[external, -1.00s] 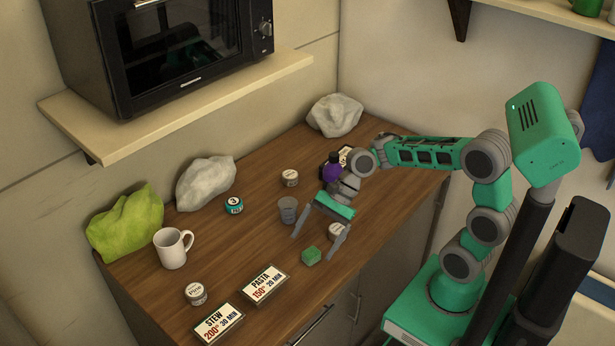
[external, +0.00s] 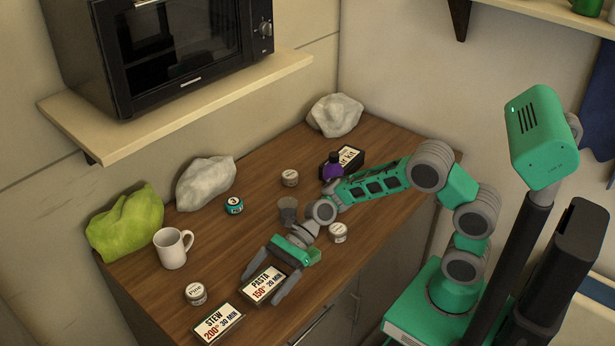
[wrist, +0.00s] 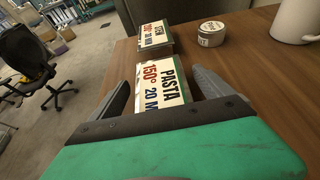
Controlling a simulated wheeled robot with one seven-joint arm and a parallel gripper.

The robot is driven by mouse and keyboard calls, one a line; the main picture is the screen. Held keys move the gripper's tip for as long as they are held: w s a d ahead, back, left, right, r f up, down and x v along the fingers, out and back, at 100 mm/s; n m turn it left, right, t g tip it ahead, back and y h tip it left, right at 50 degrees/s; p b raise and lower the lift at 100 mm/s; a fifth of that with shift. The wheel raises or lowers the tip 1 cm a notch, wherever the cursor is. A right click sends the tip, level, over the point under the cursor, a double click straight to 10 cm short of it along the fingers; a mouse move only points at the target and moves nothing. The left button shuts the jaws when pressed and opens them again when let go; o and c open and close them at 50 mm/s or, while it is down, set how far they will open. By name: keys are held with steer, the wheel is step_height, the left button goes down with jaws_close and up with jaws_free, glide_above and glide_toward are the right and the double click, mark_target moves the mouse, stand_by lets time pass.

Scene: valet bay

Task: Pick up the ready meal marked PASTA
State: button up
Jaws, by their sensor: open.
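The ready meal marked PASTA (external: 264,286) lies flat near the front edge of the wooden counter, label up. It also shows in the wrist view (wrist: 163,82), partly hidden at its near end by my gripper. My gripper (external: 264,282) is open, with one finger on either side of the PASTA pack. In the wrist view my gripper's fingers (wrist: 168,85) flank the label and nothing is held. I cannot tell how far above the counter the fingertips are. The ready meal marked STEW (external: 218,324) lies beside it, just beyond it in the wrist view (wrist: 155,36).
A round tin (external: 195,293) and a white mug (external: 172,247) stand to the left. A grey cup (external: 288,209), another tin (external: 338,232) and a purple bottle (external: 332,167) are near my arm. A microwave (external: 180,50) sits on the shelf above.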

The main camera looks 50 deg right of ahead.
steer(key=shift+c, duration=0.3)
steer(key=c, duration=1.7)
